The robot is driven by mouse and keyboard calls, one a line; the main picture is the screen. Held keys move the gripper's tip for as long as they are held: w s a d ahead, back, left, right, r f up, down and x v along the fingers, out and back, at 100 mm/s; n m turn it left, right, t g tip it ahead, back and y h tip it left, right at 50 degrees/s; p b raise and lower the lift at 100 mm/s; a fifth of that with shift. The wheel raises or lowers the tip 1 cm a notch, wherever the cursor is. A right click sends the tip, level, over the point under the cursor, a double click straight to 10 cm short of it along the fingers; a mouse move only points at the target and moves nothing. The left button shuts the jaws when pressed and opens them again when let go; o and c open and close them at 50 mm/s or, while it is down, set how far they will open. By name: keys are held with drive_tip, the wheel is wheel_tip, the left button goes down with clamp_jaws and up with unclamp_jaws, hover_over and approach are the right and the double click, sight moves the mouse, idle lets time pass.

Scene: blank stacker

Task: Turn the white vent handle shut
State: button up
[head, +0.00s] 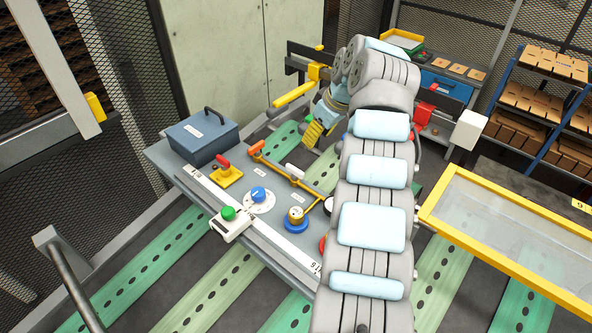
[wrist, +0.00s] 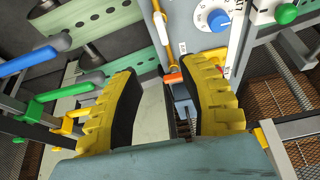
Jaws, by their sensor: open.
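The white vent handle (head: 294,171) sits on a yellow pipe along the far edge of the grey panel table. An orange handle (head: 256,148) is on the same pipe, to its left. My gripper (head: 322,126) is open and empty, above and to the right of the white handle in the head view, apart from it. In the wrist view, the yellow fingers of my gripper (wrist: 163,68) are spread wide. A white bar, likely the white handle (wrist: 160,27), shows beyond the fingertips, with the orange handle (wrist: 172,78) between the fingers.
The panel (head: 275,232) also carries a blue knob (head: 258,194), a green button (head: 228,213), a red-handled yellow switch (head: 225,170) and a gauge on a blue base (head: 295,218). A blue-grey box (head: 203,137) stands at its far left corner. A yellow-framed glass cover (head: 500,225) is at right.

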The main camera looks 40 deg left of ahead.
sight(297, 169)
drive_tip(key=p+x, duration=0.3)
drive_tip(key=x, duration=1.1)
drive_tip(key=shift+s+f, duration=0.15)
drive_tip(key=shift+f, duration=0.05)
drive_tip(key=shift+b+x, duration=0.4)
drive_tip(key=shift+x, duration=1.05)
clamp_jaws()
